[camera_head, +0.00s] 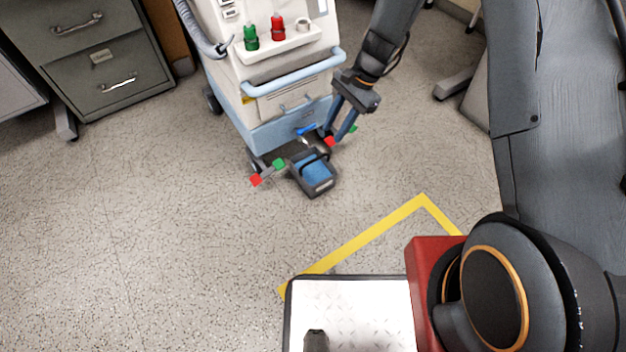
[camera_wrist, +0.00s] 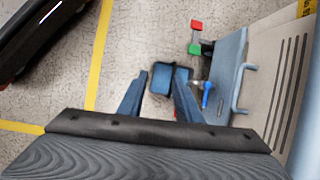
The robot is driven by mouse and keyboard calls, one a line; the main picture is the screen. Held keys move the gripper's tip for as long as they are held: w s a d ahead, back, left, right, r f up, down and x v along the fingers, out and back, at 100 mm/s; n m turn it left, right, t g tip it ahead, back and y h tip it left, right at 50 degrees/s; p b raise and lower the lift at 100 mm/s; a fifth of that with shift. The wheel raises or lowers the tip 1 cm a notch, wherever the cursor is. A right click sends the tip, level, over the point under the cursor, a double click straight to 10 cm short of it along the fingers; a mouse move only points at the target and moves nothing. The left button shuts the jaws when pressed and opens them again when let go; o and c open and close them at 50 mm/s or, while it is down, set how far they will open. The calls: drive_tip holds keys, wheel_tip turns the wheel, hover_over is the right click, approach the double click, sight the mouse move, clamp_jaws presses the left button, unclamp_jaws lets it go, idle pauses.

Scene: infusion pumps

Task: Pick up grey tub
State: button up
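The grey tub (camera_head: 313,186) is small and dark grey with a blue inside and a dark handle. It sits low at the front foot of the white and blue medical cart (camera_head: 290,95). In the wrist view the tub (camera_wrist: 162,79) shows just beyond and between my fingertips. My gripper (camera_head: 338,134) points down beside the cart front, just above and to the right of the tub in the head view. Its two blue fingers are apart with nothing between them, and it also shows in the wrist view (camera_wrist: 160,80). I cannot tell the exact gap to the tub.
A blue handle (camera_wrist: 240,88) is on the cart front. The floor in front is clear up to the yellow line (camera_head: 365,238).

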sight(316, 159)
drive_tip(key=w+a+f+m+b, duration=0.1)
drive_tip(key=f+b, duration=0.1)
drive_tip(key=f, duration=0.4)
drive_tip(key=w+a+f+m+b, duration=0.1)
drive_tip(key=w+f+b, duration=0.1)
drive_tip(key=f, duration=0.4)
drive_tip(key=w+a+f+m+y+b, duration=0.1)
drive_tip(key=f+b, duration=0.2)
drive_tip(key=f, duration=0.3)
drive_tip(key=shift+w+a, duration=0.3)
drive_tip(key=shift+a, duration=0.1)
drive_tip(key=shift+a+b+x, duration=0.2)
drive_tip(key=shift+b+x, duration=2.15)
drive_tip(key=shift+x, duration=1.6)
drive_tip(key=shift+r, duration=0.15)
drive_tip(key=shift+c, duration=0.2)
clamp_jaws()
